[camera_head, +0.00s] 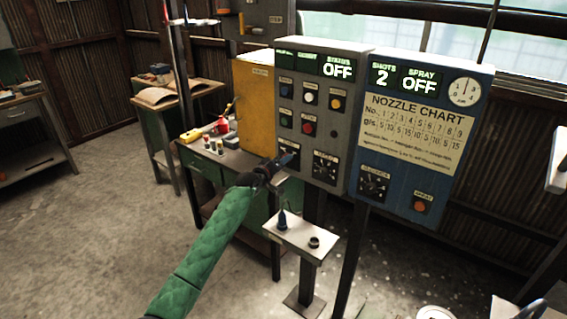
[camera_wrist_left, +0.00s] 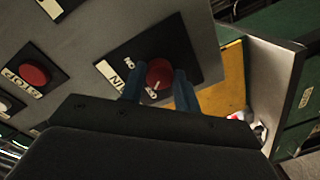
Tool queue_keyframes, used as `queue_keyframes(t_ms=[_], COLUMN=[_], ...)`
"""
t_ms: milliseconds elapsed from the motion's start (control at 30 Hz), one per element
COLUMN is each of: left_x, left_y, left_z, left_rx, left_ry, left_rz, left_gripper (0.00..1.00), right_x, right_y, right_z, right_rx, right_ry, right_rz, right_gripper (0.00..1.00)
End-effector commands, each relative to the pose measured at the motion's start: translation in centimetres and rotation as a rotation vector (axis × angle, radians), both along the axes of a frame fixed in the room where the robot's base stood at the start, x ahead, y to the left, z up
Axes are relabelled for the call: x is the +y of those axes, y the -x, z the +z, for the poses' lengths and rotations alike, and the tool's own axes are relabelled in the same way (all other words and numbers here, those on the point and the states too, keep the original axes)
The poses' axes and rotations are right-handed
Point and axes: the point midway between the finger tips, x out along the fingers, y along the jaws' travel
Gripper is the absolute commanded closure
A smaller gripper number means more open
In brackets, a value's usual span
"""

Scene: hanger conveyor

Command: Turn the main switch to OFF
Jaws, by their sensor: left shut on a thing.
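The main switch is a red round knob (camera_wrist_left: 159,74) on a black plate on the grey control panel. In the left wrist view, labels around the knob appear tilted, and a small white mark shows on its face. I cannot read the knob's position surely. My left gripper (camera_wrist_left: 158,88) has its two blue fingers on either side of the knob, shut on it. In the head view, the left gripper (camera_head: 284,161) is at the lower left of the grey panel (camera_head: 314,145) and hides most of the switch. The status display (camera_head: 338,69) reads OFF. My right gripper does not show.
A blue panel (camera_head: 480,110) with a nozzle chart stands to the right. A small shelf (camera_head: 290,238) with a blue-tipped item and a dark ring is below the gripper. A yellow cabinet (camera_head: 255,90) and a green workbench (camera_head: 200,163) stand to the left.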

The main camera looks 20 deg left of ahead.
Motion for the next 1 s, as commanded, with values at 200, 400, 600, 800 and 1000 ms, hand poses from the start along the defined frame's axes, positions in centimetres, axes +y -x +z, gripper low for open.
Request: queue_keyframes(t_ms=[200, 400, 600, 800, 1000], left_x=[0.2, 0.2, 0.2, 0.2, 0.2], left_y=[0.0, -0.1, -0.1, -0.1, 0.0], left_z=[0.2, 0.2, 0.2, 0.2, 0.2], left_rx=[0.029, 0.041, 0.044, 0.043, 0.044], left_ry=[0.086, 0.121, 0.129, 0.128, 0.127], left_rz=[0.003, 0.002, 0.003, 0.003, 0.002], left_gripper=[0.91, 0.91, 0.91, 0.91, 0.47], right_x=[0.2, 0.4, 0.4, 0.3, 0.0], right_y=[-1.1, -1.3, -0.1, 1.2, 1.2], right_z=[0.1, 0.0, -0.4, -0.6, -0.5], right_rx=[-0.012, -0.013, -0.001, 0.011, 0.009], right_ry=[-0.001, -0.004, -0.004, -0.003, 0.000], right_rz=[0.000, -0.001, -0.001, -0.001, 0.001], right_gripper=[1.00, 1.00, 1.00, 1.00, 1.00])
